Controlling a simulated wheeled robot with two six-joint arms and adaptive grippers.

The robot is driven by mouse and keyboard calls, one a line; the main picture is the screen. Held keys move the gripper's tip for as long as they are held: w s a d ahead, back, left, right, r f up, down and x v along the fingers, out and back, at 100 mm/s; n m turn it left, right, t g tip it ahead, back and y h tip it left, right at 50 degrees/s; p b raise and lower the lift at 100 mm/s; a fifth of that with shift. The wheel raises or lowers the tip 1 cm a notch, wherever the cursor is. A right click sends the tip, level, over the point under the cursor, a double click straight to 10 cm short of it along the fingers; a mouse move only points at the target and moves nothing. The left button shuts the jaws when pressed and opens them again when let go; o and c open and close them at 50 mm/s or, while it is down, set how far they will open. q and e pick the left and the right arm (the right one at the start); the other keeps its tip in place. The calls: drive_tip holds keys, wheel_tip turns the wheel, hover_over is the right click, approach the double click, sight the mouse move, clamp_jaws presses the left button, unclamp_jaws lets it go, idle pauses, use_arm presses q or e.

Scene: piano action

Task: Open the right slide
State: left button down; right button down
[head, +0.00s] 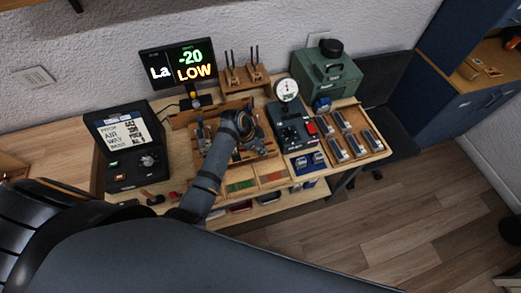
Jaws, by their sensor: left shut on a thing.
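My left arm reaches over the bench from below, and my left gripper (246,130) is down at the wooden action frame (262,151) in the middle. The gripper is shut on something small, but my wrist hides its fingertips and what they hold. I cannot clearly make out the right slide or how far open it is. My right gripper is not in view.
A screen (178,65) reads "La -20 LOW". A black case (122,145) stands left, a control box with a dial (290,127) right of the frame, a green machine (327,78) behind. Several small blocks fill a rack (358,132) at right.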

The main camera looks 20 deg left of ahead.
use_arm(q)
drive_tip(key=c, duration=1.6)
unclamp_jaws()
drive_tip(key=shift+s+d+f, duration=0.15)
drive_tip(key=shift+s, duration=0.1)
drive_tip(key=shift+c, duration=0.2)
drive_tip(key=shift+r, duration=0.4)
drive_tip(key=v, duration=1.1)
drive_tip(key=shift+r, duration=0.2)
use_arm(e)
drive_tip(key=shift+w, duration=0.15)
